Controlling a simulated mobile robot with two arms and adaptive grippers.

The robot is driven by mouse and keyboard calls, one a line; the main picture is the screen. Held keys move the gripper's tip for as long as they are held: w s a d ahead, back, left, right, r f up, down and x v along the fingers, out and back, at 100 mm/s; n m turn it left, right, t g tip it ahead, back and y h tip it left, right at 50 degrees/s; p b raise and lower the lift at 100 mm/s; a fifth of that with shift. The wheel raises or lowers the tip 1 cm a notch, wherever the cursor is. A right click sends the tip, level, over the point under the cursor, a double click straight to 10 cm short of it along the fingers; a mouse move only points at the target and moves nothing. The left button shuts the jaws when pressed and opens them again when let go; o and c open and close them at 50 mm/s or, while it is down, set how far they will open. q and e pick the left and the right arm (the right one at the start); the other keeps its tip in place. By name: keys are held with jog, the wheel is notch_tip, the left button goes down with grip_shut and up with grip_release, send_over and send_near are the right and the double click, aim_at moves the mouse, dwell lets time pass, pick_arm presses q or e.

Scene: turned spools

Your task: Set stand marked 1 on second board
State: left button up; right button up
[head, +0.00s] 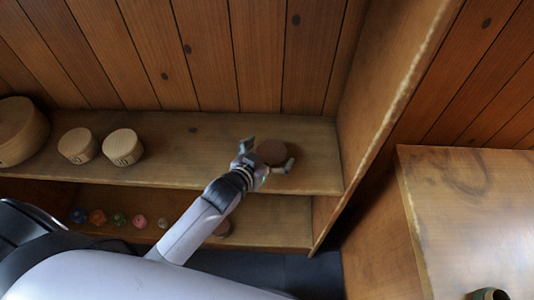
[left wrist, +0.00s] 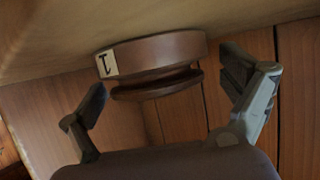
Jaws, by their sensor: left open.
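The stand marked 1 (head: 273,150) is a dark brown, round, spool-like piece on the upper board (head: 310,165) of the shelf, near its right end. In the left wrist view the stand (left wrist: 165,50) hangs upside down in the picture, with a pale label bearing a dark 1 on its wide disc. My left gripper (head: 267,156) is open, with one finger on each side of the stand. In the left wrist view a gap shows between the stand and the right finger. A lower board (head: 270,233) lies below. My right gripper is not in view.
Two pale wooden discs (head: 123,147) and a larger round wooden piece (head: 18,132) stand left on the upper board. An upright side panel (head: 375,95) closes the right.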

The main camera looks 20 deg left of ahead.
pick_arm(q)
jog(key=v, duration=1.2)
jog(key=shift+b, duration=0.3)
jog(key=shift+r, duration=0.1)
